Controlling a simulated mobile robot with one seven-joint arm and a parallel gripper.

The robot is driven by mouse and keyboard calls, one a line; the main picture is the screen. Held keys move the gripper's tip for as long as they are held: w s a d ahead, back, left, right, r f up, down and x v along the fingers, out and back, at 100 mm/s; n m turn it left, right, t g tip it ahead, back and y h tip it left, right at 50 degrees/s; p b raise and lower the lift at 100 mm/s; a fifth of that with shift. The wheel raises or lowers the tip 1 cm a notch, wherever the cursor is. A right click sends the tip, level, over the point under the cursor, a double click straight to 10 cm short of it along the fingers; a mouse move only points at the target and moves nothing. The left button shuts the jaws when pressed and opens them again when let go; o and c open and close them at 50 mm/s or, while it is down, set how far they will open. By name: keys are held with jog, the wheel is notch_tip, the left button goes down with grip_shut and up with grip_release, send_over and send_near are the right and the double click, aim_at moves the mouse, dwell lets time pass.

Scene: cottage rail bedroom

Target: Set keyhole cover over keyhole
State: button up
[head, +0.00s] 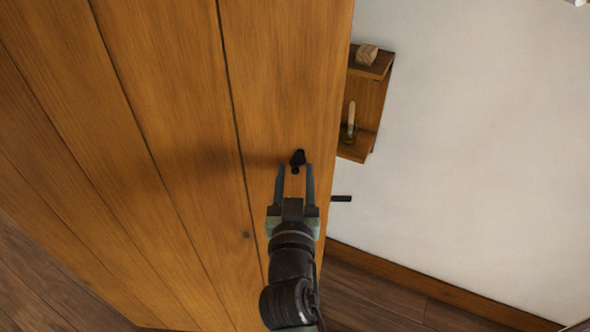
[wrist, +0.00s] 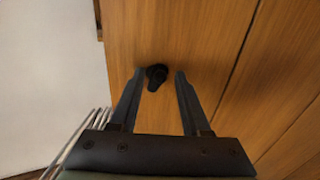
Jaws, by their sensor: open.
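The keyhole cover (head: 298,158) is a small black piece on the wooden door (head: 180,90), near its right edge in the head view. The cover also shows in the wrist view (wrist: 157,73), with a rounded upper part and a narrower end pointing down and slightly left. My gripper (head: 295,167) is open, its two fingers pointing at the cover. In the wrist view the cover appears between the fingertips (wrist: 160,72), with a gap on each side. I cannot tell if either finger touches it. No keyhole can be made out.
A small dark spot (head: 246,235) marks the door lower left of the cover. A short black bar (head: 342,198) sticks out past the door's right edge. A wooden wall shelf (head: 368,100) holds a wooden block and a candle. White wall lies to the right.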

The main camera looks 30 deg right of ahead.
jog(key=shift+w, duration=0.15)
grip_shut()
dwell(0.4)
jog(key=shift+s+d+f+n+p, duration=0.15)
jog(key=shift+d+n, duration=0.1)
jog(key=shift+n, duration=0.7)
jog(key=shift+s+d+r+n+p, duration=0.1)
jog(key=shift+d+n+p, duration=0.1)
jog(key=shift+n, duration=0.75)
grip_release()
